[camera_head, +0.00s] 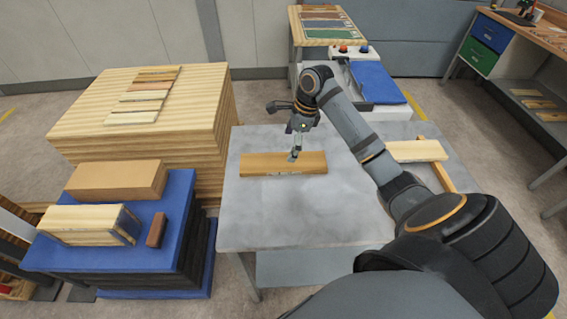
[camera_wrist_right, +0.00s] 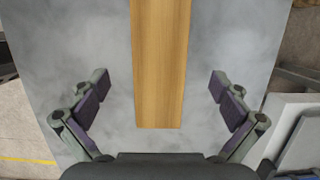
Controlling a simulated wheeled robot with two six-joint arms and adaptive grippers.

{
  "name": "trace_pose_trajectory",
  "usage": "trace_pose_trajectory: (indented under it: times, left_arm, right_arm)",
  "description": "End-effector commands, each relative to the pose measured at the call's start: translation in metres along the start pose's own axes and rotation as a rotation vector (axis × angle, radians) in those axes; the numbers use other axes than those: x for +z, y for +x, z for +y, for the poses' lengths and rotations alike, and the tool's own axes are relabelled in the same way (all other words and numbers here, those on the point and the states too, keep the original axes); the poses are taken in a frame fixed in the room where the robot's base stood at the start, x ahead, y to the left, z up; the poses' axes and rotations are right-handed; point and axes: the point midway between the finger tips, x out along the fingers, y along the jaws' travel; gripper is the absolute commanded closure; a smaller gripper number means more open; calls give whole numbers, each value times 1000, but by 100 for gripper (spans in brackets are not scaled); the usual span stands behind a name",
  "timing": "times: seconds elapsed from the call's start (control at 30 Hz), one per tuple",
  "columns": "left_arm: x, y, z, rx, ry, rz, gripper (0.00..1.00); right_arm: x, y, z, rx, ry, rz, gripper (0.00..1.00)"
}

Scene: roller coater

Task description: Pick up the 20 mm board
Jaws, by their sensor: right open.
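A brown wooden board (camera_head: 258,165) lies flat on the grey table (camera_head: 270,220), with faint marks on its front edge too small to read. I cannot tell its thickness in millimetres. My right gripper (camera_head: 294,154) is over this board, right of its middle. In the right wrist view the board (camera_wrist_right: 160,50) runs lengthwise between the spread fingers of my right gripper (camera_wrist_right: 158,84), with a gap on both sides. The gripper is open and empty. My left gripper is not in view.
A paler board (camera_head: 416,150) rests at the table's right over a wooden strip (camera_head: 442,178). On the left, a large wood stack (camera_head: 140,105) and a blue platform (camera_head: 110,252) carry more boards. A machine with a blue top (camera_head: 376,82) stands behind. The table's front is clear.

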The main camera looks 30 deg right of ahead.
Motion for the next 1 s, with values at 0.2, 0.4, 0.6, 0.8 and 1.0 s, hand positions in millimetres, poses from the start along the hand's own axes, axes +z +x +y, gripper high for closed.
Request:
trace_pose_trajectory:
  times: [0.2, 0.4, 0.6, 0.8, 1.0]
  left_arm:
    - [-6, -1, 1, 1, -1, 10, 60]
    - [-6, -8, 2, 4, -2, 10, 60]
    - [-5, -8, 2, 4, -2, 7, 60]
    - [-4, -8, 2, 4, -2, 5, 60]
    - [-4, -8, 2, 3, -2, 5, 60]
  right_arm:
    - [0, 14, 0, -1, 0, 0, 0]
    - [-1, 38, 2, 3, 2, -1, 0]
    - [-2, 64, 2, 1, 0, 1, 0]
    - [-2, 66, 1, -1, -1, 1, 0]
    - [-2, 65, 1, -1, -1, 1, 24]
